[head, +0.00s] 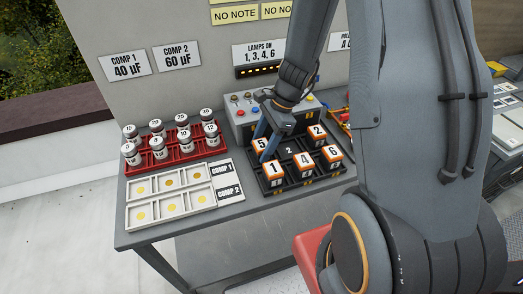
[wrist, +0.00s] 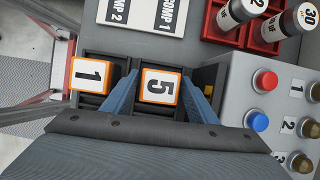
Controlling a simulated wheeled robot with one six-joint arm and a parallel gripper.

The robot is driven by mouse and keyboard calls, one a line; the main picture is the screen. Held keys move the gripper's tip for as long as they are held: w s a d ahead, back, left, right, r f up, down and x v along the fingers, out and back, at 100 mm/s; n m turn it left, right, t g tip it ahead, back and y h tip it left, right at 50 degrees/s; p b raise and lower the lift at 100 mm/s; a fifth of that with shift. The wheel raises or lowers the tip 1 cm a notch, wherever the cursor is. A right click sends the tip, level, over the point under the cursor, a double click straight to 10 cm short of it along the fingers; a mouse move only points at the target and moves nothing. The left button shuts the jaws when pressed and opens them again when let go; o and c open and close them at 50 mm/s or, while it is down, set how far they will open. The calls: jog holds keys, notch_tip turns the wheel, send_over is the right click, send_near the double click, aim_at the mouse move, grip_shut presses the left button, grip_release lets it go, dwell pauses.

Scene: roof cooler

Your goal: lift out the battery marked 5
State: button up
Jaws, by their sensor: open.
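The battery marked 5 (wrist: 159,87) is a white-topped block with an orange edge, seated in a black tray slot. In the wrist view it lies between the two blue fingers of my gripper (wrist: 160,98), which is open around it; I cannot tell whether either finger touches it. In the head view battery 5 (head: 261,144) is partly hidden by my gripper (head: 266,143). Battery 1 (wrist: 92,75) stands just left of the left finger. The black tray (head: 309,181) also holds batteries 2 (head: 317,131), 4 (head: 304,160) and 6 (head: 332,153).
A grey box with coloured buttons (wrist: 265,80) stands close beside the right finger. A red rack (head: 170,160) of capacitors and a white COMP tray (head: 172,200) are to the left on the grey table (head: 235,222). A sign (head: 264,52) reads LAMPS ON 1, 3, 4, 6.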

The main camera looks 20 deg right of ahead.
jog(key=c, duration=1.1)
jog(key=shift+o, duration=0.2)
jog(key=shift+r, duration=0.2)
